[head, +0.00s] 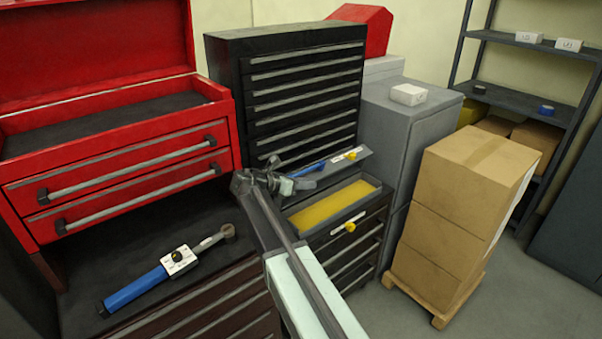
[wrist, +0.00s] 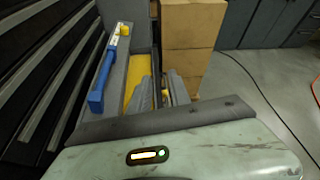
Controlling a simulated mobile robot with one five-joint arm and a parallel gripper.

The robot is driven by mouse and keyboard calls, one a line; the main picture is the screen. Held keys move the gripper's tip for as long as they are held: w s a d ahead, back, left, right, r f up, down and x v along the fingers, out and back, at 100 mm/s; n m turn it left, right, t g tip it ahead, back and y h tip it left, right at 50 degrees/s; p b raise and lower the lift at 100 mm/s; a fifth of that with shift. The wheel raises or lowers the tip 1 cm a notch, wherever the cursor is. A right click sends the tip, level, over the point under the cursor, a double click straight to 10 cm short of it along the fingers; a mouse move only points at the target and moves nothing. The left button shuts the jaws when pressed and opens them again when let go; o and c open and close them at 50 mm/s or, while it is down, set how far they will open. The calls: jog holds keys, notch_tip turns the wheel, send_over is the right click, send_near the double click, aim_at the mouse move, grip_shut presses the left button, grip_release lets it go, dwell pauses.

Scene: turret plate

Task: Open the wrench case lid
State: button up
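The wrench case (head: 353,221) sits on a low black drawer unit. Its yellow inside (head: 335,207) shows, so it stands open. My gripper (head: 300,184) is in front of the lid and over the left end of the case. In the wrist view my gripper (wrist: 160,92) has its two fingers apart, with nothing seen between them held. The lid's hinge is hidden.
A red tool chest (head: 130,165) stands at the left, with another blue wrench (head: 140,289) on the dark top below it. A tall black drawer cabinet (head: 300,90) is behind. Stacked cartons (head: 445,220) on a pallet stand right. The floor (head: 520,290) at right is clear.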

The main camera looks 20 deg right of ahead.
jog(key=s, duration=0.3)
jog(key=shift+a+r, duration=0.1)
jog(key=shift+a, duration=0.1)
jog(key=shift+c, duration=0.3)
jog(key=shift+s+d, duration=0.1)
jog(key=shift+s, duration=0.05)
grip_shut()
jog(key=s+a+f+m+g+y, duration=0.1)
jog(key=s+a+f+m+y, duration=0.2)
jog(key=s+m, duration=0.4)
jog(key=s+a+f+m+g+y, duration=0.1)
jog(key=s+a+f+m+y, duration=0.2)
jog(key=s+f+m+y, duration=0.2)
jog(key=s+a+f+m+g+y, duration=0.2)
jog(key=s+f+m+y, duration=0.3)
jog(key=s+m, duration=0.4)
jog(key=a+f+m, duration=0.1)
jog(key=m, duration=0.2)
jog(key=shift+s+a+f, duration=0.2)
jog(key=shift+a+f, duration=0.05)
jog(key=shift+f, duration=0.15)
